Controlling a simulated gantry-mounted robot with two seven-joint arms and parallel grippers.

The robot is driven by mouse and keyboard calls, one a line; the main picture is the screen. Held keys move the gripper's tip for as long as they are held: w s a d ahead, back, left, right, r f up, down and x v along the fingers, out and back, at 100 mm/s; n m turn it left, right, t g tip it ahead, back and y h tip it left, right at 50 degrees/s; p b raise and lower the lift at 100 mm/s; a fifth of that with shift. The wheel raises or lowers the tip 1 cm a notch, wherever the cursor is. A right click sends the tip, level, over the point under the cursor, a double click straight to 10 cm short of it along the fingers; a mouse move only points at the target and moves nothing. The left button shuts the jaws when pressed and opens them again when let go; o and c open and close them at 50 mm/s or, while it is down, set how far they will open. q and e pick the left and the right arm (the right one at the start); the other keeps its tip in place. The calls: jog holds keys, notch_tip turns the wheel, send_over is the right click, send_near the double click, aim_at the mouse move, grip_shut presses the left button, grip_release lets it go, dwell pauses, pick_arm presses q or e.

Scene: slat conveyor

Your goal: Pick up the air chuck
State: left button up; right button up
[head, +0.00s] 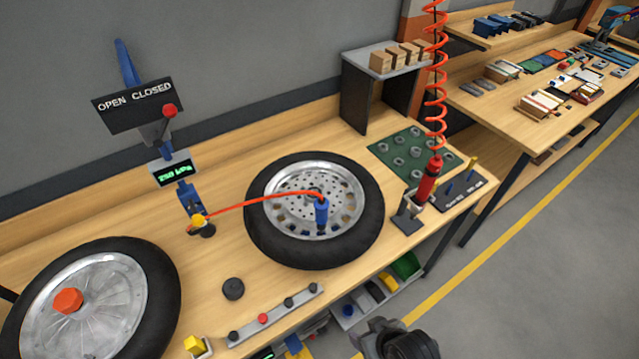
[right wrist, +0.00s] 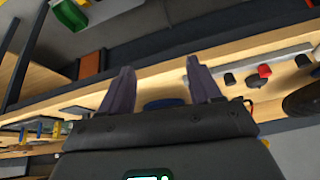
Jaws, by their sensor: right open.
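The air chuck (head: 322,212) is a blue handle at the end of a red hose (head: 250,205). It stands at the right side of the silver rim of the middle wheel (head: 262,228). The hose runs left to a yellow-topped fitting (head: 199,224) below the gauge. My right gripper (head: 368,333) is at the bottom of the head view, in front of the bench edge and apart from the chuck. In the right wrist view its two dark fingers (right wrist: 160,85) are spread with nothing held between them. My left gripper is not in view.
A second wheel (head: 150,290) with an orange hub cap lies at left. A strip with several knobs (head: 275,314) lies along the front edge. A red tool (head: 429,180) hangs on a coiled hose at right. Bins (head: 350,312) sit under the bench.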

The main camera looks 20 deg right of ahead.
jog(key=w+a+r+m+t+p, duration=0.1)
jog(key=w+a+r+t+p, duration=0.15)
jog(key=w+r, duration=0.2)
jog(key=m+t+h+p, duration=0.3)
jog(key=m+t+h, duration=0.1)
jog(key=t+h, duration=0.45)
send_near(321, 217)
jog(key=w, duration=0.3)
jog(key=d, duration=0.1)
jog(key=w+d, duration=0.1)
jog(key=shift+w+d+r+y, duration=0.15)
jog(key=shift+w+r+y, duration=0.1)
jog(key=shift+w, duration=0.1)
jog(key=shift+p+x, duration=1)
jog(key=shift+x, duration=2.2)
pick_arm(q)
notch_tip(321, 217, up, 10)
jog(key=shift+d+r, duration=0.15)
pick_arm(e)
jog(key=shift+f, duration=0.15)
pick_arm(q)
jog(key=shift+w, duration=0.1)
